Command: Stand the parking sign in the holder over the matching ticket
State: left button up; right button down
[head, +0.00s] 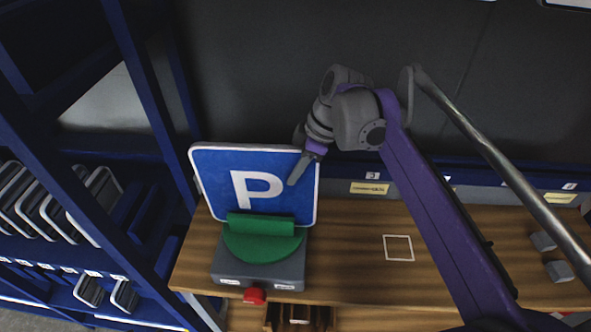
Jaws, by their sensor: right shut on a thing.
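The parking sign (222,180), a blue square plate with a white P and white rim, stands nearly upright at the left end of the wooden bench. Its lower edge is behind a green block (262,243) on a dark grey base (232,264); I cannot tell how deep it sits. My right gripper (299,174) is shut on the sign's right side. A yellow ticket (369,188) is on the grey rail at the back under number 3, and another yellow ticket (560,198) is under number 4. Their print is too small to read. My left gripper is not in view.
A red knob (255,296) sticks out at the base's front. A white square outline (398,248) marks clear bench (345,265) right of the base. Small grey blocks (558,271) lie at the far right. A blue rack (150,90) with several plates stands left.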

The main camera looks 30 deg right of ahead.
jog(key=c, duration=0.8)
grip_release()
jog(key=shift+f, duration=0.3)
jog(key=v, duration=1.1)
jog(key=shift+w, duration=0.1)
